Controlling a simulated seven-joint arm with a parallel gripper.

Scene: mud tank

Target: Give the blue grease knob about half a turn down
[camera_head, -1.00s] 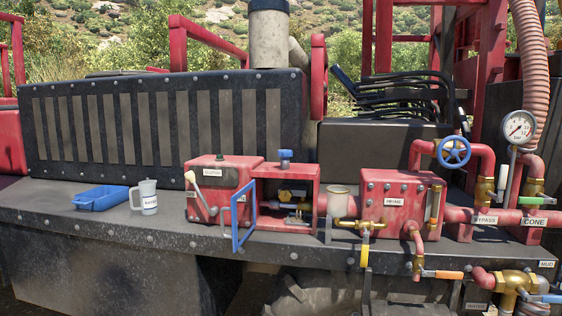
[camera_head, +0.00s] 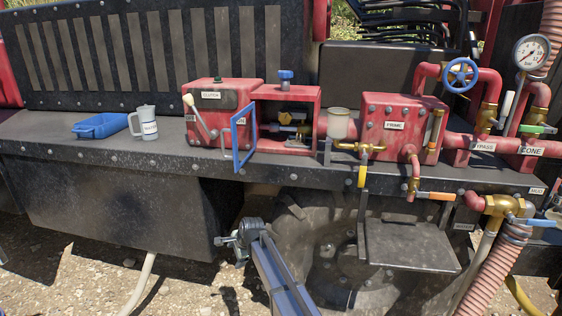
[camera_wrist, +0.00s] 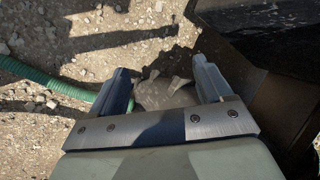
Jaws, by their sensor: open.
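The small blue knob (camera_head: 285,77) stands upright on top of the open-fronted red housing (camera_head: 317,115), at the middle of the bench in the head view. A blue-framed door (camera_head: 232,135) stands swung out at that housing's front left. My gripper (camera_head: 228,241) is low in the head view, below the bench's front edge and well below the knob. In the wrist view its two fingers (camera_wrist: 160,82) are apart with nothing between them, over stony ground. The knob is not in the wrist view.
The dark bench edge (camera_head: 120,164) lies between my gripper and the knob. A red clutch box (camera_head: 203,128) stands left of the housing, with a white-knobbed lever. A jug (camera_head: 148,125) and blue tray (camera_head: 78,132) are further left. Brass valves, pipes and a blue handwheel (camera_head: 461,75) are right.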

